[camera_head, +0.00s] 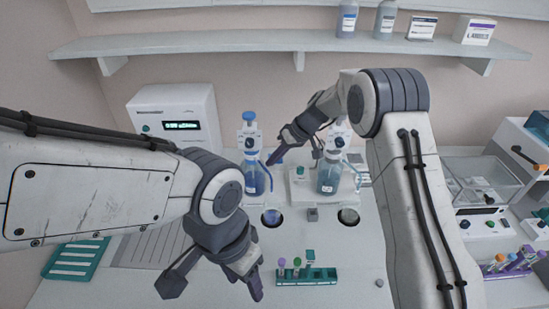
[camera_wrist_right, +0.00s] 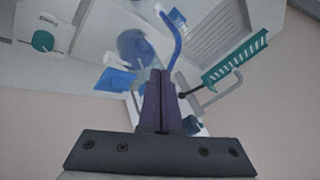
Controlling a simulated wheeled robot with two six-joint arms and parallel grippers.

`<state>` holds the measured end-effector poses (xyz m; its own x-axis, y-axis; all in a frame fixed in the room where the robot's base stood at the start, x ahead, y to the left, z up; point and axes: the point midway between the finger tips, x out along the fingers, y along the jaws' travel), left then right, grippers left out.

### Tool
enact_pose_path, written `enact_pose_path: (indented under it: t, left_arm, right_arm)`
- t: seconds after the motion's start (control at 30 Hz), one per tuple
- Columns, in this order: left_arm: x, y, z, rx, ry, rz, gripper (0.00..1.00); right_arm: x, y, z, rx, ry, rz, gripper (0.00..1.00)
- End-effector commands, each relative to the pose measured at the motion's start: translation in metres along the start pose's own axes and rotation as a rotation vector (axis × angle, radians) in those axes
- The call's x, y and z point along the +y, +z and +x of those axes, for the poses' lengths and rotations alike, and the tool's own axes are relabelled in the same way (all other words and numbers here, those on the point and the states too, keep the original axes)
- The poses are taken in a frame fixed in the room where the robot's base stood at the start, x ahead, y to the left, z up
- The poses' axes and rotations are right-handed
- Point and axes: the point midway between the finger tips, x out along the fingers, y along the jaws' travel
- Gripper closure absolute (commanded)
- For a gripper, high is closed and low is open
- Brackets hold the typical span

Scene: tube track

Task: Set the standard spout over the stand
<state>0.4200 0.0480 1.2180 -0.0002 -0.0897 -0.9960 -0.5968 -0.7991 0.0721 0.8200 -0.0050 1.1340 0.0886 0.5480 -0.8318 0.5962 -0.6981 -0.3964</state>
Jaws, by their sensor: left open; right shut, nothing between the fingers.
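The right bottle (camera_head: 328,180) also has a spout (camera_head: 358,177). I cannot tell which spout is the standard one. My right gripper (camera_head: 271,162) is shut and empty beside the left bottle's spout. In the right wrist view its fingers (camera_wrist_right: 160,78) are close to a blue spout (camera_wrist_right: 173,40); contact is unclear. My left gripper (camera_head: 212,290) is open and empty in front.
The wells (camera_head: 271,217) and (camera_head: 348,216) lie in front of the bottles. A teal tube rack (camera_head: 318,279) with several tubes stands near the front. A white instrument (camera_head: 176,115) is at the back left. A shelf (camera_head: 240,42) runs above.

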Motion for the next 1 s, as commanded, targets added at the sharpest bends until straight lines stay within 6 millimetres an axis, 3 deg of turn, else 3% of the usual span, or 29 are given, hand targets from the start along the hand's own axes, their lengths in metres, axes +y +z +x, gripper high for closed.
enact_pose_path:
  t: [0.77, 1.0]
  left_arm:
    - [-0.002, 0.001, 0.021, 0.0, 0.0, -0.004, 0.47]
    - [-0.003, 0.002, 0.036, 0.0, 0.0, -0.006, 0.47]
  right_arm:
    - [-0.007, 0.005, 0.002, 0.044, 0.042, 0.091, 1.0]
    - [-0.008, 0.009, 0.003, 0.074, 0.072, 0.152, 1.0]
